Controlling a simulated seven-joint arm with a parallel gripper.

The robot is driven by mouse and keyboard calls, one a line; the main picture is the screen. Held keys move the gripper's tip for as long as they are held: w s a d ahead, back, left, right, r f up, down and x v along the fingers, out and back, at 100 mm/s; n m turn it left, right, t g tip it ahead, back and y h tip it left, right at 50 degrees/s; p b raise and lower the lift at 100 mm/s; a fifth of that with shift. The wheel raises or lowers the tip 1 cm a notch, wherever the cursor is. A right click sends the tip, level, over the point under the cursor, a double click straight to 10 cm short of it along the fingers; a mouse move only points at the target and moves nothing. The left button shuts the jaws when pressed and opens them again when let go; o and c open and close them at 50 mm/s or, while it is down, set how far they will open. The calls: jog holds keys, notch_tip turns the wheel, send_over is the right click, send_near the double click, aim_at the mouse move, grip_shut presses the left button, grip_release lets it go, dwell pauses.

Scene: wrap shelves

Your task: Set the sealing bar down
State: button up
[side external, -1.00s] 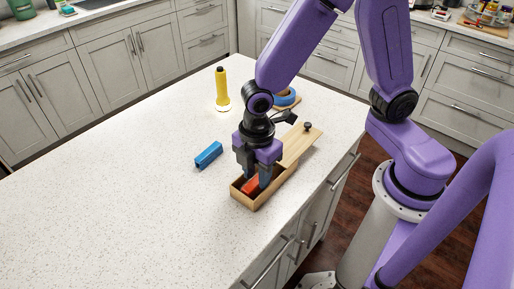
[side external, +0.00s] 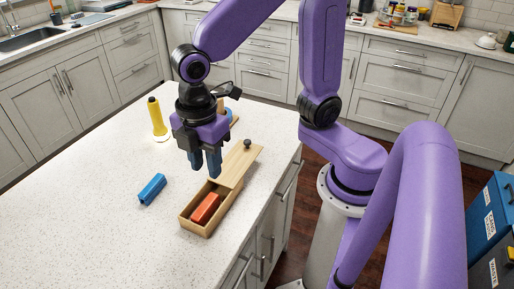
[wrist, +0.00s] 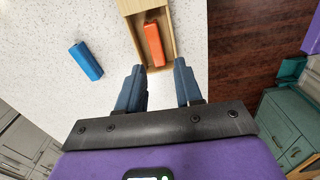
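An orange-red bar (side external: 205,208) lies inside an open wooden box (side external: 188,228); it also shows in the wrist view (wrist: 154,44). A blue bar (side external: 152,188) lies on the white counter left of the box, also in the wrist view (wrist: 86,61). I cannot tell from looks which bar is the sealing bar. My gripper (side external: 205,170) hangs above the counter by the box, fingers pointing down. In the wrist view my gripper (wrist: 160,70) has its fingers apart with nothing between them. The box's wooden lid (side external: 236,168), with a dark knob, is slid back toward the far end.
A yellow upright tool (side external: 157,118) stands on the counter (side external: 70,215) at the back left. A blue ring-shaped item is mostly hidden behind my gripper. The counter's right edge runs close beside the box. The left and front counter is clear.

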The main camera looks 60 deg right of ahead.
jog(key=s+d+m, duration=0.4)
jog(key=s+d, duration=0.7)
jog(key=shift+f+m, duration=0.2)
jog(key=shift+m, duration=0.2)
